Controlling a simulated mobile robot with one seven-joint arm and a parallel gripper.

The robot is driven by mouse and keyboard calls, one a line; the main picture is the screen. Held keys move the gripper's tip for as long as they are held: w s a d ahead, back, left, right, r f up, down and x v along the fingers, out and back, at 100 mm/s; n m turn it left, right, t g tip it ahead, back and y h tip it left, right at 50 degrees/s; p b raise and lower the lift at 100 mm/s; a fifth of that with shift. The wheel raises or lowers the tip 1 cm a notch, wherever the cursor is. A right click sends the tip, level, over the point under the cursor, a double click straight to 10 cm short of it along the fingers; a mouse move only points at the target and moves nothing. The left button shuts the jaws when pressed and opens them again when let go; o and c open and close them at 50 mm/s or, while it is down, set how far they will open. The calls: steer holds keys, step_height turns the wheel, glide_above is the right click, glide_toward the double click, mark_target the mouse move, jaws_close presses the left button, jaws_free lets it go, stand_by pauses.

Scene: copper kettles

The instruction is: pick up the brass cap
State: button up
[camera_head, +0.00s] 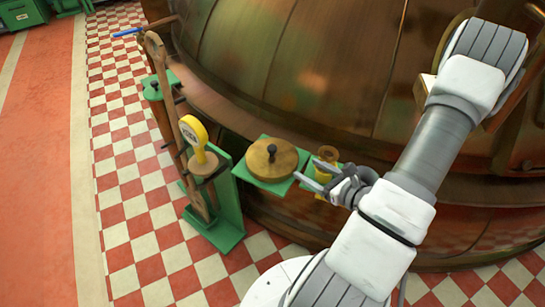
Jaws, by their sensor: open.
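A round, flat brass-coloured cap (262,166) with a dark knob (272,150) on top lies on a green plate (283,187) beside the big copper kettle. A smaller upright brass-yellow piece (328,154) stands just right of it, partly hidden by my gripper. I cannot tell for sure which of the two is the brass cap; the round one looks like a lid. My gripper (307,171) is open and empty, its fingers pointing left. In the picture its fingertips are just right of the round cap; the gap in depth is unclear.
The copper kettle (310,60) fills the upper right. Left of the cap stand a green stand (229,211) with a yellow round gauge (193,131) and a brown wooden post (190,150). The checkered floor (130,200) further left is free.

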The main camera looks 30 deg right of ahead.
steer(key=b, duration=0.3)
glide_toward(275, 150)
steer(key=x, duration=0.5)
steer(key=shift+w+f, duration=0.1)
steer(key=shift+f, duration=0.15)
steer(key=shift+b+x, duration=0.75)
steer(key=shift+x, duration=2.35)
steer(key=shift+r, duration=0.15)
jaws_close()
steer(key=shift+r, duration=0.1)
